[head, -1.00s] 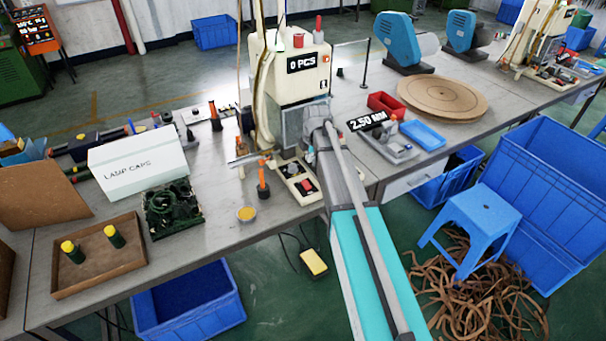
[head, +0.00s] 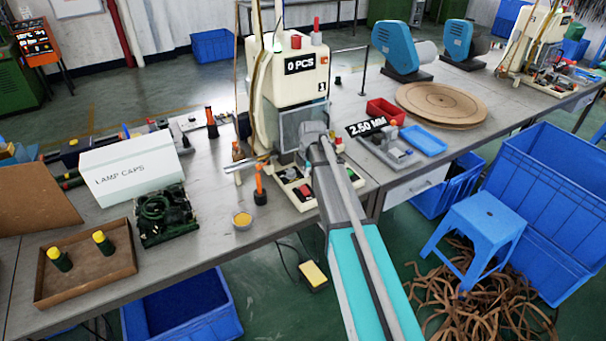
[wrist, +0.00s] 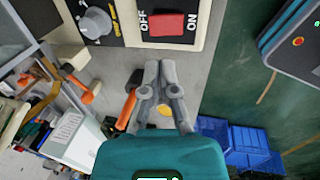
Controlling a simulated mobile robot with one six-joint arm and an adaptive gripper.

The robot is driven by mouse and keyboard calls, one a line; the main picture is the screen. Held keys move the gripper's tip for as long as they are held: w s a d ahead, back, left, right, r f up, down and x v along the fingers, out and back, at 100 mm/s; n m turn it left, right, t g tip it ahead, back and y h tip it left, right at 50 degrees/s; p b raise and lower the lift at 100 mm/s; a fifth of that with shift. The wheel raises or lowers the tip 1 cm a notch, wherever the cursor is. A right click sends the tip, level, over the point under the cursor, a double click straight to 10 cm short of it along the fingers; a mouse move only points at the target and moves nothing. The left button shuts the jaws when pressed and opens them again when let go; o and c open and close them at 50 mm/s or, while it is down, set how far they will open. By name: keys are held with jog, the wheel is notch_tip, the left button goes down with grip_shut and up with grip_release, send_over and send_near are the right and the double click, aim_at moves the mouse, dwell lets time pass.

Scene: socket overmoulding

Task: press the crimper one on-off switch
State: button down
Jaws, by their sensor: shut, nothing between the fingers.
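Crimper one (head: 296,84) is the cream machine on the bench with the "0 PCS" display. Its red on-off switch (wrist: 166,25) sits between the printed words OFF and ON near the top of the wrist view. The switch also shows in the head view (head: 305,190), on the panel at the machine's foot. My gripper (wrist: 153,66) is shut and empty. In the wrist picture its fingertips are just below the switch panel's edge, apart from the switch. In the head view my arm hides the fingers.
A grey knob (wrist: 96,23) is left of the switch. The lamp caps box (head: 127,170) is further left. A red bin (head: 386,111) and a blue tray (head: 423,140) lie right.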

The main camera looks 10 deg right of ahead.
aim_at(304, 188)
jog(key=shift+b+x, duration=3.5)
jog(key=shift+x, duration=0.4)
jog(key=shift+d, duration=0.15)
